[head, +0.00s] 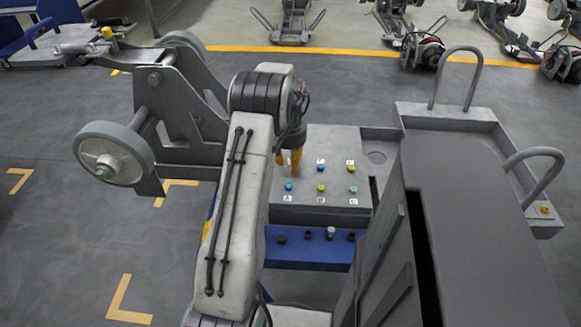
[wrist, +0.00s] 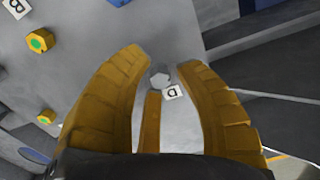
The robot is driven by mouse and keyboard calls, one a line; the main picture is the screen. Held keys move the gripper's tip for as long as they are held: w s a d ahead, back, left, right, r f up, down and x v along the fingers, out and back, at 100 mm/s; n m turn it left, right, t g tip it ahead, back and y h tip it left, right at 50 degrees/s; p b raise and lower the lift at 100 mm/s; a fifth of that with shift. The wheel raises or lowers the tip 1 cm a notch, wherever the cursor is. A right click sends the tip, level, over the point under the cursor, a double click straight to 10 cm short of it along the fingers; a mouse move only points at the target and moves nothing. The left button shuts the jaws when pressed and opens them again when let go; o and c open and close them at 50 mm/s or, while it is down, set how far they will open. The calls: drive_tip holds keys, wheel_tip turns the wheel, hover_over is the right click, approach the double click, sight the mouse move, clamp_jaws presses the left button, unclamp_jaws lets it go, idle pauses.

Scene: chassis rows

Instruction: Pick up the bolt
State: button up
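My gripper (head: 291,162) points down over the back left of the grey panel top in the head view. In the wrist view, its yellow fingers (wrist: 165,62) are spread apart and hold nothing. A small grey hex bolt (wrist: 159,77) shows between the fingertips, with a white letter label beside it. No clear contact between fingers and bolt shows. In the head view this bolt is hidden by my gripper. Other bolts stand on the panel: blue (head: 289,187), yellow (head: 320,188) and green (head: 352,190) in front, blue (head: 320,168) and yellow (head: 351,170) behind.
The grey panel (head: 300,212) carries lettered labels. A blue ledge (head: 310,254) with dark fittings is below its front. A large grey block (head: 480,220) with handles stands close on the right. A wheeled chassis part (head: 115,155) is on the left; open floor lies front left.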

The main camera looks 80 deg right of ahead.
drive_tip(key=shift+f, duration=0.65)
clamp_jaws()
